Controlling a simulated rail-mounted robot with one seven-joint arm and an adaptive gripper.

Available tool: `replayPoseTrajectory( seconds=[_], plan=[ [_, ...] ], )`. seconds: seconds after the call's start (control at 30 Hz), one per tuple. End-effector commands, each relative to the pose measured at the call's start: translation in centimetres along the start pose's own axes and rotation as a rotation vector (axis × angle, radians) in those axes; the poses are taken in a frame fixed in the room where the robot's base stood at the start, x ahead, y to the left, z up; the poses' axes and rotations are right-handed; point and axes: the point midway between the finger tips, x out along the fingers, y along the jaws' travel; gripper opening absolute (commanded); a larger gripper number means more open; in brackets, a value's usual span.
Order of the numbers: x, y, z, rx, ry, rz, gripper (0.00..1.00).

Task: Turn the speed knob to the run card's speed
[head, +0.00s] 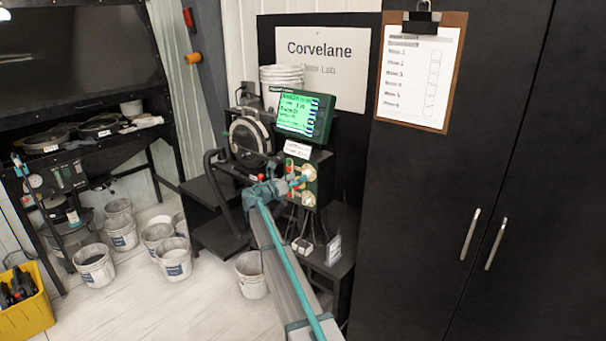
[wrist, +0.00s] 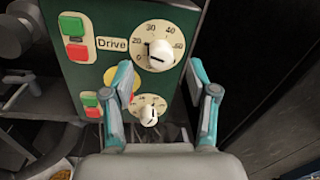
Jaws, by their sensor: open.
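A green control panel (wrist: 85,65) fills the upper wrist view. Its upper dial, labelled "Drive", has a white knob (wrist: 160,55) with numbers about 20 to 60 around it. Its setting is too small to read surely. A second white knob (wrist: 149,115) with its own dial sits below. My gripper (wrist: 161,70) is open, one finger each side of the upper knob in the picture; I cannot tell if either touches. In the head view my gripper (head: 289,183) is at the panel's left part.
A lit green-screen monitor (head: 304,115) stands above the panel, with a printed label (head: 297,150) below it. A clipboard sheet (head: 412,75) hangs on the dark cabinet (head: 455,170) at right. Green and red buttons (wrist: 73,37) flank the dials. Buckets (head: 93,262) stand on the floor.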

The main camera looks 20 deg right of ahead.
Motion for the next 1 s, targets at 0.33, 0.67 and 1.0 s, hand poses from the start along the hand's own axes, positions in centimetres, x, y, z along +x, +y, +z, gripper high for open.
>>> replayPoseTrajectory(
  seconds=[0.33, 0.67, 1.0],
  plan=[
    [3.8, 0.0, 0.0, 0.0, 0.0, 0.0, 0.58],
    [4.0, 0.0, -0.1, 0.001, 0.0, 0.001, 0.58],
    [4.0, 0.0, -0.1, 0.001, 0.0, 0.0, 0.02]
  ],
)
